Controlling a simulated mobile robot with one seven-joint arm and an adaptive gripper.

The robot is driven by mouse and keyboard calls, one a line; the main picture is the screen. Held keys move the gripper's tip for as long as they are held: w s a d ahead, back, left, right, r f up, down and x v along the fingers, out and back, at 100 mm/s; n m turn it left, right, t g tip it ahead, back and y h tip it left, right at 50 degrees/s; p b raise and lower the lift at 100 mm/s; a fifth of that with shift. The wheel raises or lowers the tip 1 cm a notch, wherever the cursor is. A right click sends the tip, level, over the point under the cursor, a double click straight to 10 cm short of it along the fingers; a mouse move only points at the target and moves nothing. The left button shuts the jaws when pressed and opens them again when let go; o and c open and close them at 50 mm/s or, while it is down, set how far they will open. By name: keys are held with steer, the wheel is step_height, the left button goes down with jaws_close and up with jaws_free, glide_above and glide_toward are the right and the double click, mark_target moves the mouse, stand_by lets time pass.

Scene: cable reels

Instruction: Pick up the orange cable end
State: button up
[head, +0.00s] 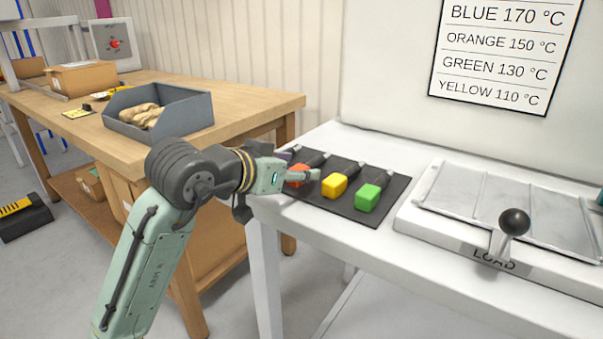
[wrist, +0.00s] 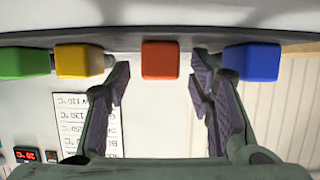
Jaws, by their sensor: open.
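The orange cable end (head: 298,172) is a small block on a dark mat on the white bench, partly hidden by my gripper in the head view. In the wrist view, which appears upside down, the orange cable end (wrist: 160,59) shows whole, near the middle. My gripper (wrist: 158,84) is open, with one finger on each side of the orange block in that view and a visible gap to each. I cannot tell whether the fingertips reach around it in depth.
A yellow block (head: 335,185) and a green block (head: 368,197) stand to the right on the mat (head: 340,212). A blue block (wrist: 251,62) is close beside one finger in the wrist view. A LOAD machine with a black-knobbed lever (head: 514,222) stands further right.

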steer(key=shift+w, duration=0.1)
jaws_close()
stand_by(0.6)
